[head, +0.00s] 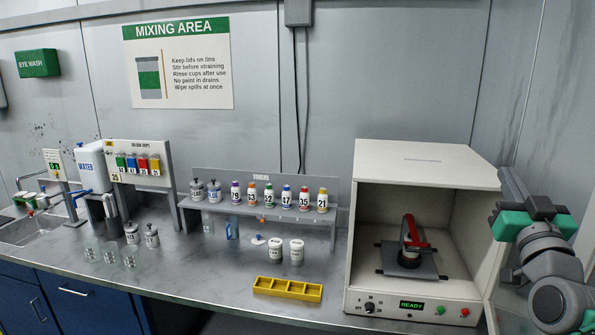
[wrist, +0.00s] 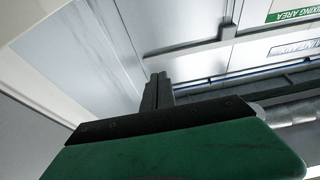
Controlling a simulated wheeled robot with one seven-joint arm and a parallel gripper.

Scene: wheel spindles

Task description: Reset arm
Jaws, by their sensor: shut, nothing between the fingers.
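My arm stands at the right edge of the head view, beside the white cabinet. My gripper (head: 513,184) points upward, its dark fingers above the green wrist part, apart from the cabinet. In the wrist view my gripper (wrist: 157,92) shows its two dark fingers together, shut with nothing between them. Grey wall panels and the upside-down mixing area sign (wrist: 292,12) show behind it.
The white cabinet (head: 430,151) is open-fronted, with a red clamp (head: 412,232) inside and a READY display. Toner bottles stand on a grey rack (head: 263,181). A yellow tray (head: 287,289) and two white tins lie on the grey counter, with clear cups further left.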

